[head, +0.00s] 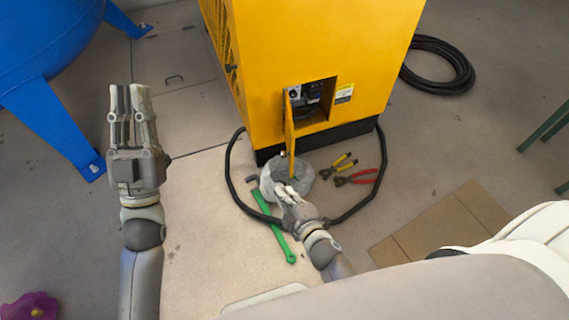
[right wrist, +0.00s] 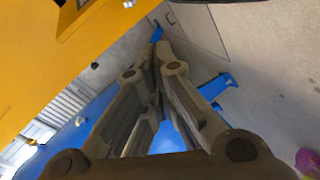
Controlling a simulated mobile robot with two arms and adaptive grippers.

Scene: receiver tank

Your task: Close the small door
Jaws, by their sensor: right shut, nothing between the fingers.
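The small door (head: 289,125) is a narrow yellow panel on the front of the yellow cabinet. It stands open, swung outward and seen nearly edge-on, at the left side of a square opening (head: 314,101) with dark fittings inside. My right gripper (head: 281,187) is shut and empty, just below the door's lower end in the head view; I cannot tell whether they touch. In the right wrist view its fingertips (right wrist: 158,48) meet. My left gripper (head: 128,90) is raised at the left, far from the door; its finger gap is unclear.
The yellow cabinet (head: 285,45) also fills the upper left of the right wrist view (right wrist: 45,55). A blue tank (head: 45,40) stands left.

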